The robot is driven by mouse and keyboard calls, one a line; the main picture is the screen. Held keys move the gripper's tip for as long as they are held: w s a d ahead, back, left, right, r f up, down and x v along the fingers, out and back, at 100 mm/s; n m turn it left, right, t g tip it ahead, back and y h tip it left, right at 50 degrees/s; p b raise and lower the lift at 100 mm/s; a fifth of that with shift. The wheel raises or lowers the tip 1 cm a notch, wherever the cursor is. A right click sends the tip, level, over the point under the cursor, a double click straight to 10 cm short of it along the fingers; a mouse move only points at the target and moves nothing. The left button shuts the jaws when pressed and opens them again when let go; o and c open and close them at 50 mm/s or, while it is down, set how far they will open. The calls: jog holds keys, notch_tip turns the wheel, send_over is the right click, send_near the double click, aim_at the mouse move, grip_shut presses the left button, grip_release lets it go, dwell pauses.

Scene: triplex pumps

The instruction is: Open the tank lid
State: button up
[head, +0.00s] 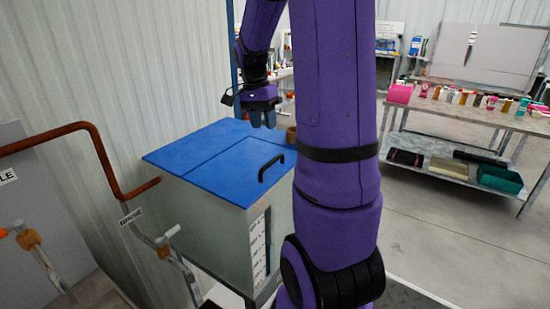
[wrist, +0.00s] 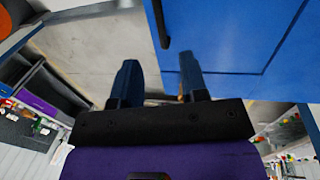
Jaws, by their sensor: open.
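The tank (head: 215,230) is a pale box with a blue top. Its blue lid (head: 250,165) lies flat and closed, with a black handle (head: 271,167) near its front edge. My gripper (head: 262,118) hangs above the far part of the tank top in the head view, apart from the handle. In the wrist view my gripper (wrist: 160,80) has its two fingers spread and nothing between them. The blue lid (wrist: 225,35) shows at the upper right there, and the black handle (wrist: 160,22) shows at the top, beyond the fingertips. My arm hides the tank's right side in the head view.
A rust-coloured pipe (head: 100,150) and a valve pipe (head: 160,245) stand left of the tank by the corrugated wall. A bench (head: 455,112) with several bottles stands at the right. The floor (head: 430,230) between is clear.

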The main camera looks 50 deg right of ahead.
jog(key=f, duration=0.3)
jog(key=s+f, duration=0.1)
jog(key=f, duration=0.3)
jog(key=s+f, duration=0.1)
jog(key=f, duration=0.2)
jog(key=shift+s+d+f, duration=0.1)
jog(key=shift+d+f, duration=0.1)
jog(key=shift+f, duration=0.2)
grip_shut()
